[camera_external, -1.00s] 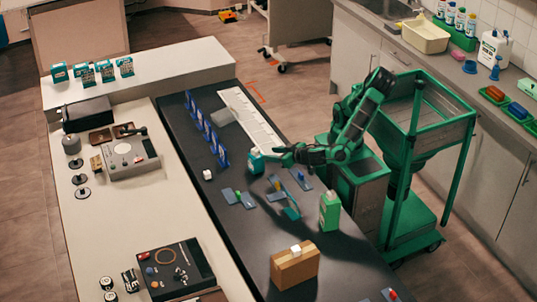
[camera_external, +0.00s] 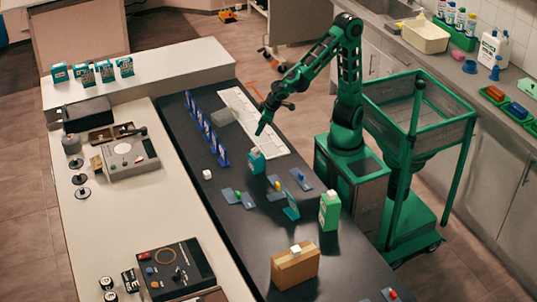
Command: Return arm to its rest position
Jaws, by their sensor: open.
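My gripper (camera_external: 263,122) is at the end of my green and black arm (camera_external: 345,85), above the white strip on the dark table. It points down and to the left, and nothing shows between its fingers. The upper arm stands upright over my base and the forearm slopes down toward the table. A small teal and white carton (camera_external: 256,162) stands on the table below the gripper, apart from it.
The dark table (camera_external: 235,255) holds a row of blue stands (camera_external: 207,130), a grey block (camera_external: 222,116), a green carton (camera_external: 329,211) and a cardboard box (camera_external: 294,266). Flat blue pieces (camera_external: 299,179) lie mid-table. A green-framed cart (camera_external: 440,130) stands right of the arm.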

